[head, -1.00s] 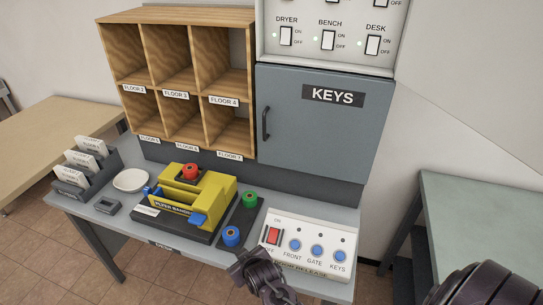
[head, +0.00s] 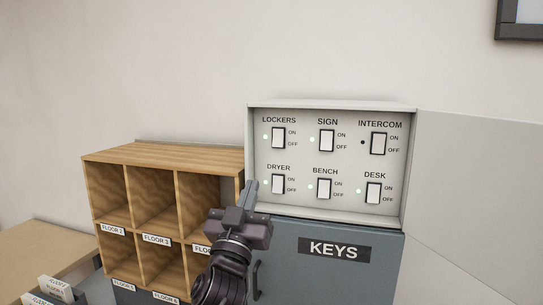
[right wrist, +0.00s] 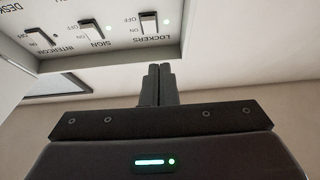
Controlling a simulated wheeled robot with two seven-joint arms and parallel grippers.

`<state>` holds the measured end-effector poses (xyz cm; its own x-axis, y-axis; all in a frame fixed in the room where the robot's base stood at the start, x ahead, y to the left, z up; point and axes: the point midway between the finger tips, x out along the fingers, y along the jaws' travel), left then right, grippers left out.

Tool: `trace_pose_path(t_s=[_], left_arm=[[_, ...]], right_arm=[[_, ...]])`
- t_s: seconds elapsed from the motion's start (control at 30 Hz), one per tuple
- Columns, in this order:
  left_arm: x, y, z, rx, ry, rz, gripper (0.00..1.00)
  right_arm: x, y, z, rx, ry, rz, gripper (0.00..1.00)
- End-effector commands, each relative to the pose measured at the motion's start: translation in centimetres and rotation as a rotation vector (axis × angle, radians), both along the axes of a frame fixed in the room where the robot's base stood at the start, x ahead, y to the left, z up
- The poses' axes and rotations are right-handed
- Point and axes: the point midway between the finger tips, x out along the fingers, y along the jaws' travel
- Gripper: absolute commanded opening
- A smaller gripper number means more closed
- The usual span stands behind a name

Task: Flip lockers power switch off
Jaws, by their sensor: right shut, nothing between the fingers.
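The LOCKERS switch (head: 278,138) is a white rocker at the top left of the white switch panel (head: 290,110). The lit green light (head: 265,137) is just left of it. In the right wrist view the LOCKERS switch (right wrist: 148,22) shows upside down near the top, its green light (right wrist: 167,21) beside it. My right gripper (head: 249,185) is shut and empty, pointing up, below and left of the switch near the panel's left edge. Its shut fingers (right wrist: 159,70) appear apart from the switch in the wrist view. My left gripper is not in view.
SIGN (head: 326,140), INTERCOM (head: 378,143), DRYER (head: 278,184), BENCH (head: 323,188) and DESK (head: 373,193) switches share the panel. Only INTERCOM's light is dark. The panel door (head: 470,190) stands open at right. Wooden pigeonholes (head: 165,153) stand left, the KEYS cabinet (head: 375,265) below.

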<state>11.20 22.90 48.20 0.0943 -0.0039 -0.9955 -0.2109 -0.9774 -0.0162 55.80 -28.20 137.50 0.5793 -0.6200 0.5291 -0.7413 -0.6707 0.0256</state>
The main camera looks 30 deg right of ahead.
Motion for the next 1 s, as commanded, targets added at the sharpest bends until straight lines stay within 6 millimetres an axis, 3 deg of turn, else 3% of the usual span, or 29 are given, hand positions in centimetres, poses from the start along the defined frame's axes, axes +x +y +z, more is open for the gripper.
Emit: trace_pose_path(t_s=[0.1, 0.53, 1.0], left_arm=[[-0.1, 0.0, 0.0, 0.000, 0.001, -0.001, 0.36], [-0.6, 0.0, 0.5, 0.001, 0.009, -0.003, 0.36], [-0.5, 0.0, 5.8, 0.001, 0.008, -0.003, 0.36]], right_arm=[[-0.9, -0.3, 1.1, 0.004, -0.030, -0.029, 0.00], [-0.5, -0.7, 1.7, 0.002, -0.029, -0.031, 0.00], [4.4, -6.5, 7.0, 0.000, -0.029, -0.032, 0.00]])
